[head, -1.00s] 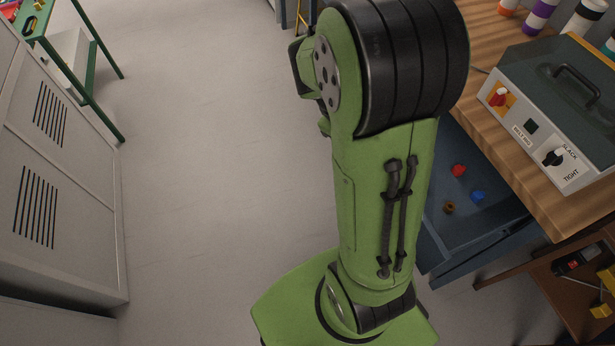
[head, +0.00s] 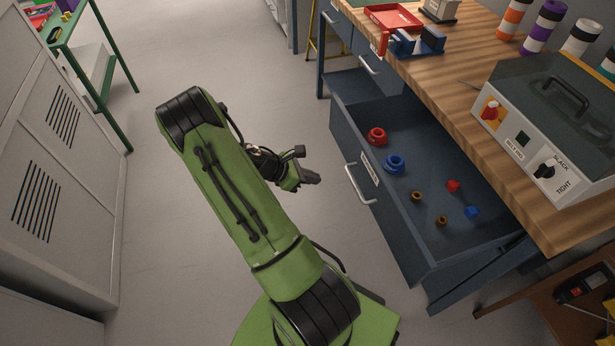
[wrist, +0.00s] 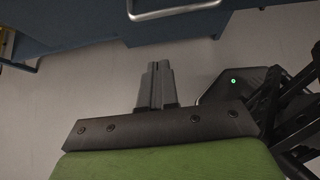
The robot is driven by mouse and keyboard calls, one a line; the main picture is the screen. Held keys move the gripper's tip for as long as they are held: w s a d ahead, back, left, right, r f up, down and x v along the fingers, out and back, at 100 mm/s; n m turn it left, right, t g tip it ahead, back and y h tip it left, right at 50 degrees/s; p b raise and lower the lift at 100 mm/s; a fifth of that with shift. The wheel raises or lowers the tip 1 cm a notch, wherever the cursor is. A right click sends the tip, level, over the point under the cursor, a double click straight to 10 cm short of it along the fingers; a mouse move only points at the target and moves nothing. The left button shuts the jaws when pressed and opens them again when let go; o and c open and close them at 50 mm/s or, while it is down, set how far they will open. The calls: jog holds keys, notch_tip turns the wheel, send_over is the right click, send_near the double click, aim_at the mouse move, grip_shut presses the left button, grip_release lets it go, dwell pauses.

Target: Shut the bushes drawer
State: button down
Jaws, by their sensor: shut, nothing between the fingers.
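The bushes drawer (head: 354,155) is a dark blue drawer pulled out from under the wooden bench. It holds red, blue and brown bushes, and its front carries a label and a metal handle (head: 361,185). In the wrist view a blue drawer front (wrist: 100,28) and a metal handle (wrist: 172,9) show at the top edge. My gripper (head: 311,178) is shut and empty, to the left of the drawer front and apart from it. In the wrist view its fingertips (wrist: 156,68) are together, pointing towards the blue front with a gap of floor between.
The wooden bench (head: 440,75) carries a grey machine (head: 545,125), a red tray (head: 393,17) and striped rolls (head: 545,22). Another drawer handle (head: 372,66) lies farther along. A grey cabinet (head: 60,150) and green stand (head: 110,95) are on the left. The floor between is clear.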

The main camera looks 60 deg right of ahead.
jog(key=s+d+f+b, duration=0.1)
jog(key=s+d+f, duration=0.2)
jog(key=s+d, duration=0.2)
jog(key=shift+s+d+b, duration=0.25)
jog(key=shift+d+b, duration=0.15)
jog(key=shift+d, duration=0.3)
